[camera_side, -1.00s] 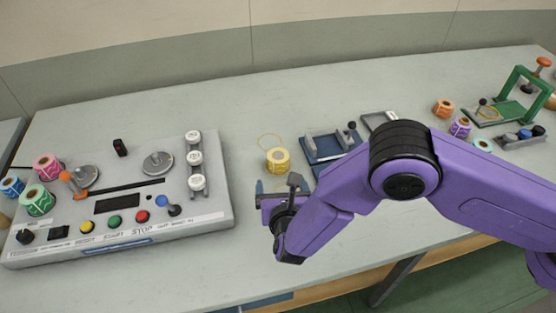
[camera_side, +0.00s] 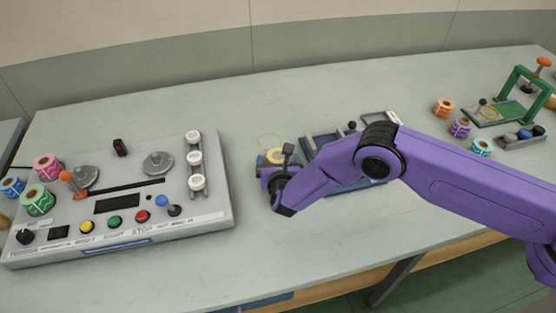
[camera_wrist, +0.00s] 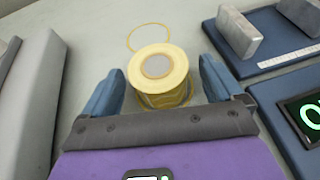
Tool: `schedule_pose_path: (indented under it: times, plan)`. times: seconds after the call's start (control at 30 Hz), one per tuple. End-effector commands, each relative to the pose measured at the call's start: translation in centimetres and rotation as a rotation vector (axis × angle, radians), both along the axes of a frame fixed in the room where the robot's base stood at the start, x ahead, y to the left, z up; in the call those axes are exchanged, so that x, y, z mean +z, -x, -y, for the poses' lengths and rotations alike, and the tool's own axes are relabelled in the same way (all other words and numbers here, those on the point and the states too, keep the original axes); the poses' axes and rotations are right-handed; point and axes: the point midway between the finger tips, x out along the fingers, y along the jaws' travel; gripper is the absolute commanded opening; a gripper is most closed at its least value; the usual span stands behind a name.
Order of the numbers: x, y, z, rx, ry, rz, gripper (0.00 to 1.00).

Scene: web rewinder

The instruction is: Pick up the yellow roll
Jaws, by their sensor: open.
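The yellow roll (camera_wrist: 158,76) stands upright on the table, and in the wrist view it sits between the two blue fingers of my gripper (camera_wrist: 158,85). A gap shows on both sides of it, so the fingers do not appear to touch it. My gripper is open.
The grey rewinder (camera_side: 130,215) with knobs and buttons stands to the left. A blue fixture (camera_side: 320,143) with grey blocks is close on the right. Orange (camera_side: 444,107), purple (camera_side: 460,127) and teal (camera_side: 482,147) rolls lie farther right. The table behind the yellow roll is clear.

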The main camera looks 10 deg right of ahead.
Motion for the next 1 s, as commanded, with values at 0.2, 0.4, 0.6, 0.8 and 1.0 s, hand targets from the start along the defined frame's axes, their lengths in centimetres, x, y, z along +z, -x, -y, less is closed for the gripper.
schedule_pose_path:
  times: [0.2,0.4,0.6,0.8,1.0]
  plan:
    - [-0.50,-1.20,0.23,0.000,0.000,0.000,0.93]
    - [-0.51,-1.22,0.22,0.000,0.000,0.000,0.93]
    - [-0.51,-1.20,0.21,0.000,0.000,0.000,0.35]
    - [-0.47,-1.20,0.19,0.001,0.000,0.001,0.35]
    - [-0.13,-1.22,0.16,0.001,-0.001,0.001,0.35]
